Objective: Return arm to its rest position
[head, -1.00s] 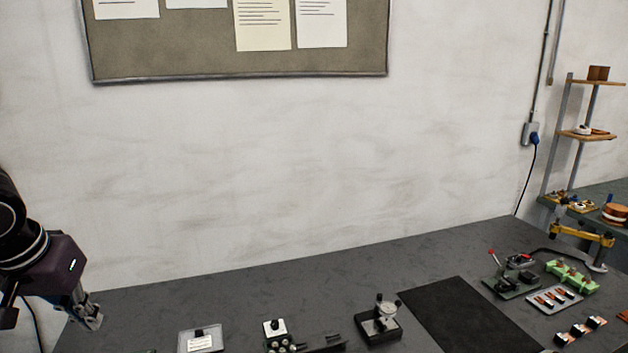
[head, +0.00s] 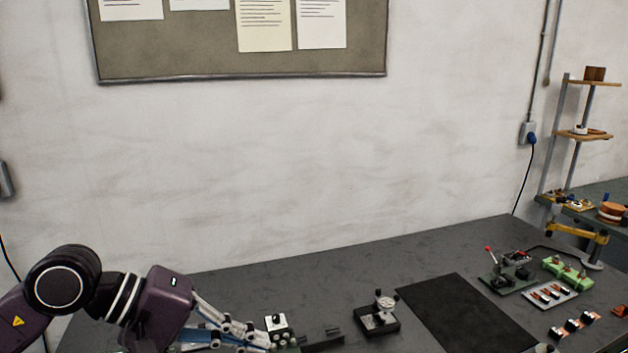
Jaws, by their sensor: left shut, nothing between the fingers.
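My left arm reaches in from the lower left in the head view. Its left gripper (head: 238,336) is low over the left part of the dark table (head: 300,283), with its fingers shut and nothing seen between them. The fingertips are close to a small device with a white top and black knob (head: 277,325); I cannot tell if they touch it. The gripper and arm hide the flat clear-and-white item on the table's left. My right gripper is not in view.
A dial gauge on a black base (head: 378,314) stands right of the gripper. A black mat (head: 463,312) lies further right. Beyond it are a red-knobbed lever press (head: 508,270), a green fixture (head: 567,272) and a white tray (head: 549,295). The table's back strip is clear.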

